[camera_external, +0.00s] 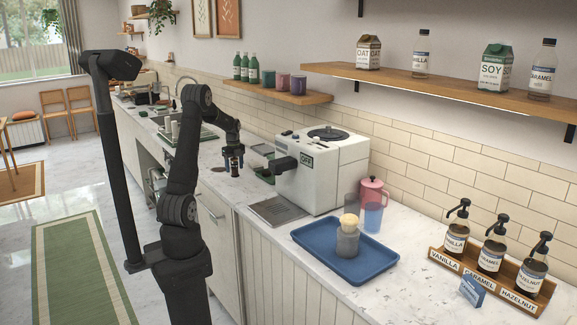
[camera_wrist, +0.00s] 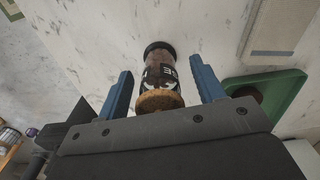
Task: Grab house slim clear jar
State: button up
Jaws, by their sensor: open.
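A slim clear jar (camera_wrist: 160,75) with dark contents, a cork-like lid and a black label with light lettering stands on the counter. Only the letters "SE" are readable on the label. In the external view the jar (camera_external: 236,168) is small and partly covered by my gripper (camera_external: 233,156). In the wrist view my gripper (camera_wrist: 161,88) has one blue finger on each side of the jar. Gaps show between the jar and both fingers. The lid end is nearest the wrist camera. My gripper is open and empty.
A green tray (camera_wrist: 286,86) lies right of the jar in the wrist view. A shelf (camera_external: 262,92) hangs above.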

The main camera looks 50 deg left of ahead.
grip_shut()
jog(key=shift+r, duration=0.1)
dwell(0.4)
